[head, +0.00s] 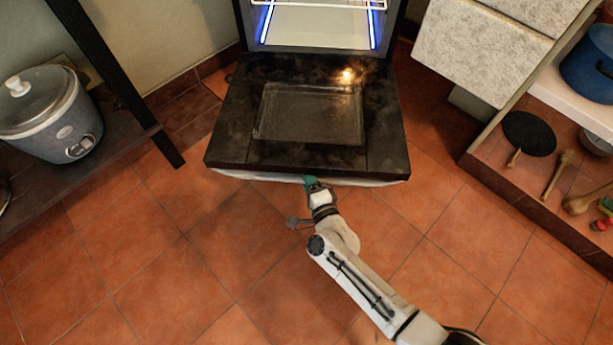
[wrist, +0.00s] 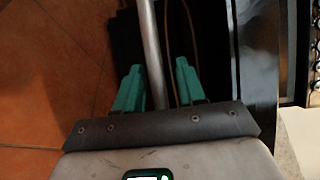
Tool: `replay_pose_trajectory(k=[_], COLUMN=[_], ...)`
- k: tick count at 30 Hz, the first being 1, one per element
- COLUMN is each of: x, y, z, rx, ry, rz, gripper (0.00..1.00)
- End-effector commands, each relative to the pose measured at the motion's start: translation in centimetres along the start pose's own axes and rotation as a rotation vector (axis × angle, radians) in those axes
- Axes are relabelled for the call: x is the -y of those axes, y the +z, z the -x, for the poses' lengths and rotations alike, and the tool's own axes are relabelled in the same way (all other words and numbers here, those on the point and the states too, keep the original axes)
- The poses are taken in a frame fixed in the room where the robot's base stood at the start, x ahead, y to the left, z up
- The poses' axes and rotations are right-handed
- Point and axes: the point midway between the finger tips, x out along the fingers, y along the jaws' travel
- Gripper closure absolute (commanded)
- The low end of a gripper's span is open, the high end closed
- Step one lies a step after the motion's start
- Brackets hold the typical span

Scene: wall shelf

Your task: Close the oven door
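The oven door (head: 230,130) is folded down, flat or nearly so, below the lit oven opening (head: 315,30) in the head view. It has a dark frame around a glass pane. A pale handle bar (head: 372,182) runs along its front edge. My gripper (head: 311,181) is at the middle of that edge, its fingertips partly hidden under it. In the wrist view the green fingers (wrist: 159,84) stand apart, with the metal handle bar (wrist: 149,40) running between them. Contact cannot be told.
A rice cooker (head: 50,112) stands on a dark shelf (head: 85,178) at the left. At the right are a grey drawer unit (head: 480,45) and a low shelf with a black pan (head: 529,133) and wooden spoons (head: 557,175).

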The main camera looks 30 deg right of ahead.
Motion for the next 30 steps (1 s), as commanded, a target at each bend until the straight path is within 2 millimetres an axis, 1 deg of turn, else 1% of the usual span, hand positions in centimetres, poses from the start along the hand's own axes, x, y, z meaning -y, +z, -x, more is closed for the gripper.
replay_pose_trajectory(k=[2, 3, 15, 30], x=[0.02, 0.02, 0.02, 0.15], y=[0.01, 0.00, 0.01, 0.02], z=[0.01, 0.01, 0.03, 0.04], rx=[0.000, 0.000, 0.000, 0.000], ry=[0.000, 0.000, -0.001, 0.001], rz=[0.000, 0.000, 0.000, -0.001], gripper=[0.61, 0.63, 1.00, 1.00])
